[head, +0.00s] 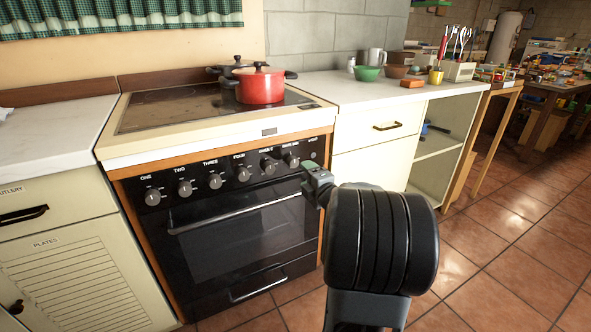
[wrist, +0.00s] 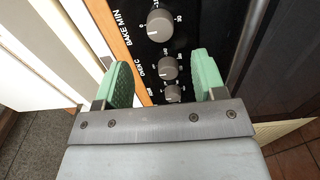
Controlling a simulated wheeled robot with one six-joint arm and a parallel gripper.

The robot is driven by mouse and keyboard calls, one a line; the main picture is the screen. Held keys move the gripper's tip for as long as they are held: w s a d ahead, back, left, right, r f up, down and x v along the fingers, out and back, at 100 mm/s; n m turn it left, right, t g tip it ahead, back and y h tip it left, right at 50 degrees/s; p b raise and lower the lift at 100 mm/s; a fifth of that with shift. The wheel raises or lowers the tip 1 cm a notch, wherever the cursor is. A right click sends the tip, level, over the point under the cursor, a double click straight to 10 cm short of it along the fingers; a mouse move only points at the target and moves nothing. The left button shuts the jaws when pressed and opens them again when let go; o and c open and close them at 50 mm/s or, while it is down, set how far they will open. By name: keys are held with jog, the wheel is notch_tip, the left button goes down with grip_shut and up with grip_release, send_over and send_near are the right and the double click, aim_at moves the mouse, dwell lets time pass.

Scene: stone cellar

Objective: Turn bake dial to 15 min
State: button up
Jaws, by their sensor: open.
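The oven's black control panel has a row of grey dials. The bake dial (head: 291,160), labelled BAKE MIN, is near the panel's right end. In the wrist view the bake dial (wrist: 160,25) is at the top, beyond the fingertips, and its white mark seems to point near the 0. The oven dial (wrist: 167,67) lies between the fingers in the picture. My gripper (wrist: 163,76) is open and empty, with green finger pads spread wide. In the head view my gripper (head: 311,167) is in front of the panel's right end, close to the bake dial. I see no contact with it.
The oven door handle (head: 235,213) juts out below the dials. A red pot (head: 262,86) and a dark pot (head: 228,69) stand on the stove top. A counter (head: 350,91) with bowls and utensils is to the right. The tiled floor in front is clear.

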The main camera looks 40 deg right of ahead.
aim_at(295, 164)
jog(key=w, duration=0.2)
jog(key=w+b, duration=0.1)
jog(key=w, duration=0.2)
jog(key=w+d, duration=0.1)
jog(key=w, duration=0.1)
jog(key=shift+w, duration=0.3)
jog(key=c, duration=0.9)
jog(key=shift+c, duration=0.2)
jog(key=shift+m, duration=0.3)
